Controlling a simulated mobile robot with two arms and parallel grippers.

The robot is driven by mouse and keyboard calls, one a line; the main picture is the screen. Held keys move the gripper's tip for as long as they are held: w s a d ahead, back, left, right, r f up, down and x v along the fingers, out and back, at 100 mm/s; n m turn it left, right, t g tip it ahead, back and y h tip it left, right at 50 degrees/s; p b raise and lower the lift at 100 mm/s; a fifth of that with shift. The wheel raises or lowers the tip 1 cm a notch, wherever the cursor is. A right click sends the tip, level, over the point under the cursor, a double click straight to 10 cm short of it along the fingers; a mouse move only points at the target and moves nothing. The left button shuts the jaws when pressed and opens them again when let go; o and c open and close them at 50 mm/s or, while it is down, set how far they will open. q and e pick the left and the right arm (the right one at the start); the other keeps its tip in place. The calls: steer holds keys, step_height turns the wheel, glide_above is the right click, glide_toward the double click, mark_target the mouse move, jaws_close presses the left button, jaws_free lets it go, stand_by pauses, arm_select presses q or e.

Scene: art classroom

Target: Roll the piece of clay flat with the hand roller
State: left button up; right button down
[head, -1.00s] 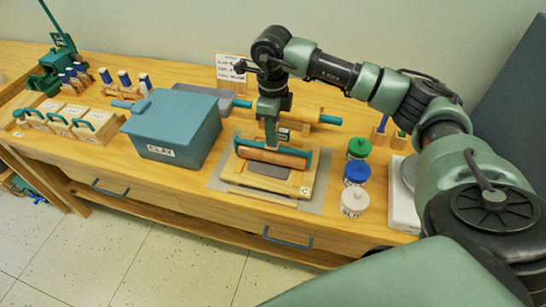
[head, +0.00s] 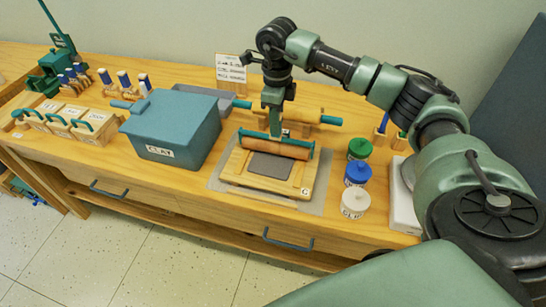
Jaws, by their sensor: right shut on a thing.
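The hand roller (head: 275,148), a brown cylinder in a teal frame, lies crosswise over the back part of a wooden board (head: 241,180). My right gripper (head: 276,130) comes down from above and is shut on the roller's handle, which it largely hides. The piece of clay (head: 269,167) is a flat grey slab on the board, in front of the roller; its back edge is hidden by the roller. I cannot tell whether the roller touches the clay. My left gripper is not in view.
A blue box marked CLAY (head: 172,128) stands left of the board. Green-lidded (head: 359,149), blue-lidded (head: 357,173) and white (head: 354,203) jars stand close on its right. A large rolling pin (head: 307,116) lies behind. The table's front edge is near the board.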

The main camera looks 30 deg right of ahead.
steer(key=shift+w+d+f, duration=0.15)
steer(key=shift+w+d, duration=0.1)
steer(key=shift+d, duration=0.1)
steer(key=shift+w+r+p, duration=0.15)
steer(key=shift+r+p, duration=0.35)
steer(key=shift+r, duration=0.15)
step_height(320, 180, up, 7)
steer(key=p, duration=0.4)
steer(key=shift+p, duration=0.3)
steer(key=shift+f, duration=0.1)
